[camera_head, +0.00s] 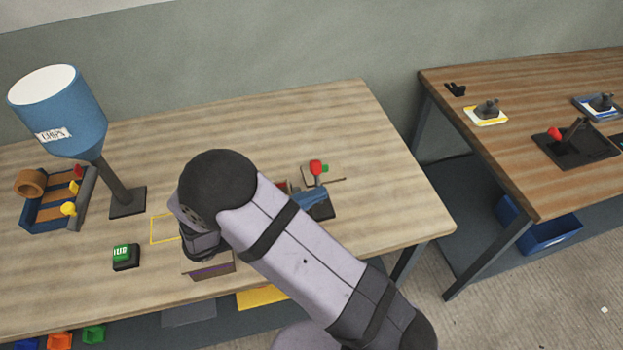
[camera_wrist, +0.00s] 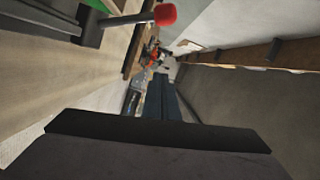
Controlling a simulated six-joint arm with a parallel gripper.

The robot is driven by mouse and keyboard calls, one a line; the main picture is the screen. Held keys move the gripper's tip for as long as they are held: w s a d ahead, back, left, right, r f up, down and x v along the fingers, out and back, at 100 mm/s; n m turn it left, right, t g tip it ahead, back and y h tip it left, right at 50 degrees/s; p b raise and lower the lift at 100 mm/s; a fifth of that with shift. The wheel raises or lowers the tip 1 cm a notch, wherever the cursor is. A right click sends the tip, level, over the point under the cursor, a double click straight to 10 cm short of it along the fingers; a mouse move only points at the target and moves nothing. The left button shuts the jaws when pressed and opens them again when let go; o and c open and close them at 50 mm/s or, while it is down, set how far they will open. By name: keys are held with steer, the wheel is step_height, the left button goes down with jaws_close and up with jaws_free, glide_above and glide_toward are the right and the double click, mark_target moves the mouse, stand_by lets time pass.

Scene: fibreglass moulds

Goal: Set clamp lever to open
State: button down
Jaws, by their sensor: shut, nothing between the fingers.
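A green spot shows beside the knob. A red knob on a grey rod (camera_wrist: 165,14) also shows at the top of the wrist view; its lower end is by dark bars. Which end of the lever's travel is open cannot be told.
Another red-knobbed lever (camera_head: 554,133) is on the right bench. The bench's back middle is clear.

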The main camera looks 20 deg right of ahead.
mark_target(318, 183)
steer(key=shift+w+d+f+p, duration=0.15)
steer(key=shift+w, duration=0.5)
steer(key=shift+w+d+f+p, duration=0.15)
steer(key=shift+w+f+p, duration=0.05)
steer(key=shift+w, duration=0.5)
steer(key=shift+w+d+f+p, duration=0.15)
steer(key=shift+w, duration=0.5)
steer(key=w+n+p, duration=0.2)
steer(key=w+p, duration=0.1)
steer(key=shift+w+p, duration=0.2)
steer(key=shift+p, duration=0.1)
steer(key=shift+s+r, duration=0.1)
steer(key=shift+s, duration=0.05)
